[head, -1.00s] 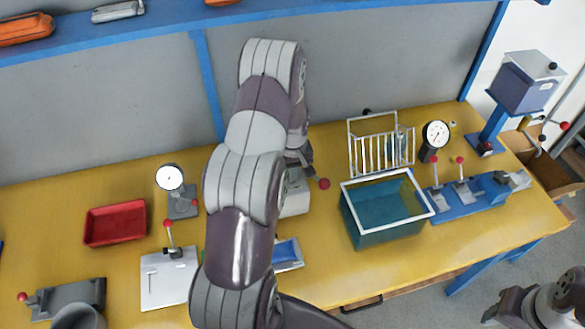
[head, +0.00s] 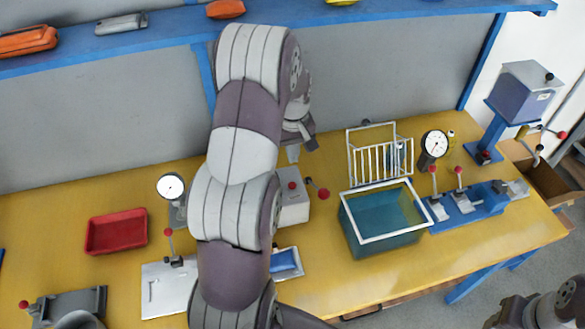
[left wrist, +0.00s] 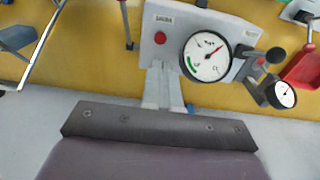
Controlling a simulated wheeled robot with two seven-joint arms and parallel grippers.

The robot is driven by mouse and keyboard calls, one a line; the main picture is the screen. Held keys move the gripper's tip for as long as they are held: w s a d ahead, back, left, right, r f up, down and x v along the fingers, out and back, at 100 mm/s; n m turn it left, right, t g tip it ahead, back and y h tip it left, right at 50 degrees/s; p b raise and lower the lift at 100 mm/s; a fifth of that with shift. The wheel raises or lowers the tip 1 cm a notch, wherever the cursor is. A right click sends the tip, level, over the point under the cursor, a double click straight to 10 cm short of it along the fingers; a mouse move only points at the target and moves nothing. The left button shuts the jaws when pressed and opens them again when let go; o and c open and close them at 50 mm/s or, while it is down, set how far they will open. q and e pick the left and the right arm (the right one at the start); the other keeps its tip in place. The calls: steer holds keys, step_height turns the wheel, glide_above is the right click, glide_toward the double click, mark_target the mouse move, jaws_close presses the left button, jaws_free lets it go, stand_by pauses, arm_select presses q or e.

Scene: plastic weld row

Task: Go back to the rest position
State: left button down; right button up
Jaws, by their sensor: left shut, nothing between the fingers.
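My left arm comes in from below and rises across the middle of the head view. Its left gripper (head: 293,153) hangs behind the arm, above and just behind a grey box (head: 293,208) with a red button. In the left wrist view the shut, empty fingers of the left gripper (left wrist: 163,72) point at the grey box (left wrist: 165,30), which carries a round dial gauge (left wrist: 207,46). I cannot tell the exact gap between fingertips and box. Part of my right arm shows at the lower right of the head view; its gripper is out of view.
A teal bin (head: 385,222) and a white wire rack (head: 380,155) stand right of the box. A red tray (head: 116,232), a dial gauge stand (head: 171,187) and toggle clamps are on the left. A blue shelf (head: 165,22) crosses the back. Yellow bench shows between them.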

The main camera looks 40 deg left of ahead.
arm_select(q)
steer(key=shift+r, duration=0.7)
steer(key=s+d+r+m+t, duration=0.1)
steer(key=s+d+r+m, duration=0.1)
steer(key=s+d+m, duration=0.8)
steer(key=s+d, duration=0.4)
steer(key=d, duration=0.4)
steer(key=shift+s+d, duration=0.2)
steer(key=shift+d, duration=0.05)
steer(key=shift+w+a, duration=0.1)
steer(key=shift+w, duration=0.05)
